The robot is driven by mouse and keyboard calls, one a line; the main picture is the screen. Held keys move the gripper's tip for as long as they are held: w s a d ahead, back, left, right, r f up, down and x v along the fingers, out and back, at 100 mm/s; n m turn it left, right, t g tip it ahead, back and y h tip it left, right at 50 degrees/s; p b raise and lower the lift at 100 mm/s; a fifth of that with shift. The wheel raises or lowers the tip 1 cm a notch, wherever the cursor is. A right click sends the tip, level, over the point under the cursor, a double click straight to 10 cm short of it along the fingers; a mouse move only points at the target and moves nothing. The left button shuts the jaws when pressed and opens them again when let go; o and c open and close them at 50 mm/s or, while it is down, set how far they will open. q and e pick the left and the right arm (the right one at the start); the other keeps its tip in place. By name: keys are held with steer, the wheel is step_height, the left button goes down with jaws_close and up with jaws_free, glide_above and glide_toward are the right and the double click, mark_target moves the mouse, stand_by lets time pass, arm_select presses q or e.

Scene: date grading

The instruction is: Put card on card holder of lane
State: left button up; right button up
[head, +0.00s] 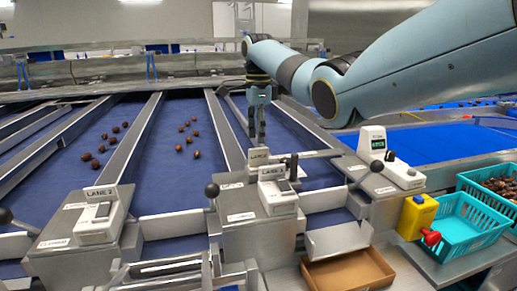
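My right gripper (257,136) points down over the lane divider at centre, just behind a small pale unit with a label (258,156). Its dark fingers look close together. I cannot tell whether a card is between them. The lane 2 unit (104,212) is a pale box with a small window and a "LANE 2" label, on a metal housing at left. A similar lane unit (280,196) stands at centre, in front of the gripper. No loose card can be made out. My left gripper is not in view.
Blue lanes carry a few groups of brown dates (187,138). Lever knobs stick up beside the housings. A pale scale-like unit (400,174) with a green display, a yellow box (414,218) with a red knob, teal baskets (466,226) and an empty brown tray (347,273) stand at right.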

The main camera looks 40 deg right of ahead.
step_height(320, 180, up, 7)
steer(key=b, duration=0.1)
stand_by(0.7)
